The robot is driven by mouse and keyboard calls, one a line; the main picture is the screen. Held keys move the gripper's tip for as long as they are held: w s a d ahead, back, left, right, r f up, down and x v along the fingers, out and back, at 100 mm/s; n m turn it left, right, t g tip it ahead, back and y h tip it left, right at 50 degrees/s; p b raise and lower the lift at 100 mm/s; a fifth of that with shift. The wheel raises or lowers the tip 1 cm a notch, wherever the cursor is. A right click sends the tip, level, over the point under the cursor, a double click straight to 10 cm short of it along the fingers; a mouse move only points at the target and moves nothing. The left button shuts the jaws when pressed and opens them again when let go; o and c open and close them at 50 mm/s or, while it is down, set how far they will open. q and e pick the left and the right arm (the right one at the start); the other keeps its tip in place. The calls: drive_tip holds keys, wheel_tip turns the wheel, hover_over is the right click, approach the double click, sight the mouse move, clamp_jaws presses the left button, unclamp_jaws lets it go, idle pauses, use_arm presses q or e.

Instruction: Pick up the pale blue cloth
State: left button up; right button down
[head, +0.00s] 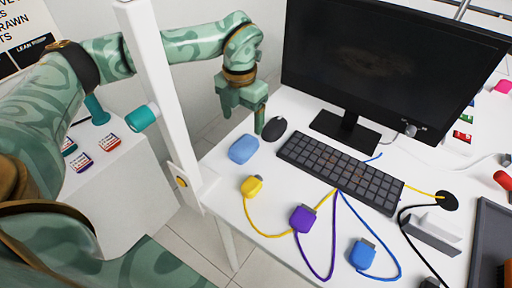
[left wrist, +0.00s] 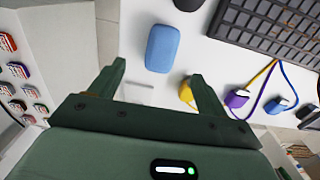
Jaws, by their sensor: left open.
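The pale blue cloth (head: 243,148) looks like a small, rounded, folded pad. It lies flat on the white desk near its left edge, left of the dark mouse. In the left wrist view the cloth (left wrist: 163,47) lies ahead of and between the two finger tips, apart from them. My left gripper (head: 244,120) is open and empty, above the desk's left edge beyond the cloth. Its fingers also show in the left wrist view (left wrist: 158,72). My right gripper is not in view.
A black mouse (head: 275,128) and keyboard (head: 340,172) sit right of the cloth, with a monitor (head: 390,70) behind. Yellow (head: 252,186), purple (head: 303,219) and blue (head: 362,254) plugs with cables lie in front. A white post (head: 160,90) stands at the left.

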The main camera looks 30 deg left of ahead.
sight(244, 144)
use_arm(q)
drive_tip(key=f, duration=0.3)
drive_tip(key=shift+s+a+f+b, duration=0.2)
drive_tip(key=shift+a+f+b, duration=0.05)
drive_tip(key=shift+a+b, duration=0.1)
drive_tip(key=shift+w+d+f, duration=0.15)
drive_tip(key=shift+d+f, duration=0.05)
drive_tip(key=shift+f, duration=0.4)
wheel_tip(244, 144, down, 5)
drive_tip(key=shift+d+b, duration=0.1)
drive_tip(key=shift+b, duration=0.9)
drive_tip(key=shift+d, duration=0.35)
drive_tip(key=shift+r, duration=0.1)
drive_tip(key=shift+c, duration=0.6)
drive_tip(key=shift+a, duration=0.25)
drive_tip(key=c, duration=0.9)
drive_tip(key=shift+c, duration=0.2)
drive_tip(key=shift+d+r, duration=0.1)
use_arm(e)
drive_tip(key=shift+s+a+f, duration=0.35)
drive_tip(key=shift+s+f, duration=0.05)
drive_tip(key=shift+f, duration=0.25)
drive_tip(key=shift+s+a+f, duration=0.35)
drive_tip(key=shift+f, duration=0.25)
